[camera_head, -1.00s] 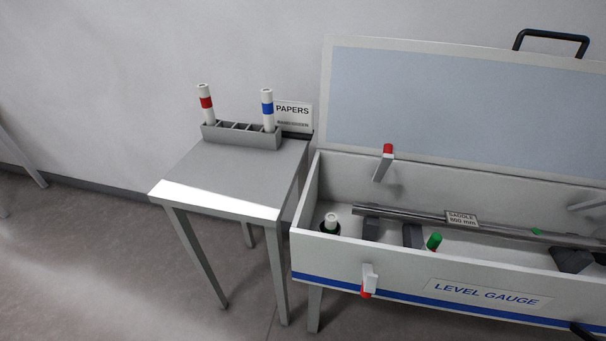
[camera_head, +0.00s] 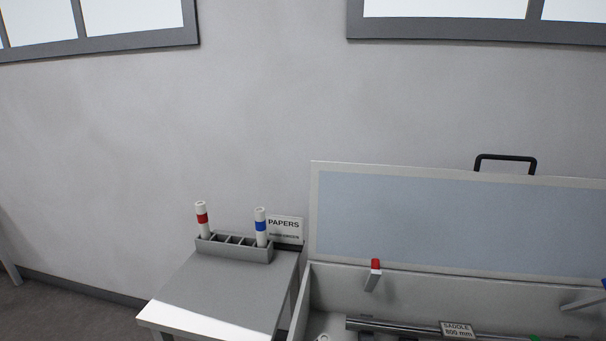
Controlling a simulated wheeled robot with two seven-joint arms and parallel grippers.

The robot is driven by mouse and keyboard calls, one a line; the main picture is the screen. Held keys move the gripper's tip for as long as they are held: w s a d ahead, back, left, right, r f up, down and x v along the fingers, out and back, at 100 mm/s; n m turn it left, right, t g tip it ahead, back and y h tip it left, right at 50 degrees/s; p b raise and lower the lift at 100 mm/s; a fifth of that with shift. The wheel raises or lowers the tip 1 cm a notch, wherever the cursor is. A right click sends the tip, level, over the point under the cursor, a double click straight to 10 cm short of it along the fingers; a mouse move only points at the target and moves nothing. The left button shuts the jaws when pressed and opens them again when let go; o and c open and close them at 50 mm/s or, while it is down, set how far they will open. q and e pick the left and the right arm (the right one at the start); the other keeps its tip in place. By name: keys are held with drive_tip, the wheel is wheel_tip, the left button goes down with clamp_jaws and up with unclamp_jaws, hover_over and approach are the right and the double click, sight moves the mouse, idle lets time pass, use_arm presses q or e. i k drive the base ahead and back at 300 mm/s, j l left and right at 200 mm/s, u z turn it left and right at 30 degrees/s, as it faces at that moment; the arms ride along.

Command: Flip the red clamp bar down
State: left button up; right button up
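A light grey clamp bar with a red tip (camera_head: 373,274) sticks up inside the open level gauge box (camera_head: 440,276), near its back wall. It is raised and tilted, not lying flat over the tube below. The silver tube (camera_head: 400,327) with a "SADDLE 800 mm" label (camera_head: 457,330) lies in the box, partly cut off by the bottom edge of the picture. Another pale bar with a blue tip (camera_head: 585,301) shows at the right edge. Neither of my grippers is in view.
The box lid (camera_head: 450,222) with its black handle (camera_head: 506,158) stands open at the back. A small grey table (camera_head: 215,290) on the left holds a rack (camera_head: 235,247) with a red-banded roll (camera_head: 202,220) and a blue-banded roll (camera_head: 261,227), beside a "PAPERS" sign (camera_head: 285,228).

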sight(376, 274)
drive_tip(key=z, duration=1.65)
drive_tip(key=i+l, duration=0.1)
drive_tip(key=l, duration=0.2)
drive_tip(key=i+l, duration=0.1)
drive_tip(key=l, duration=0.2)
drive_tip(key=z, duration=0.05)
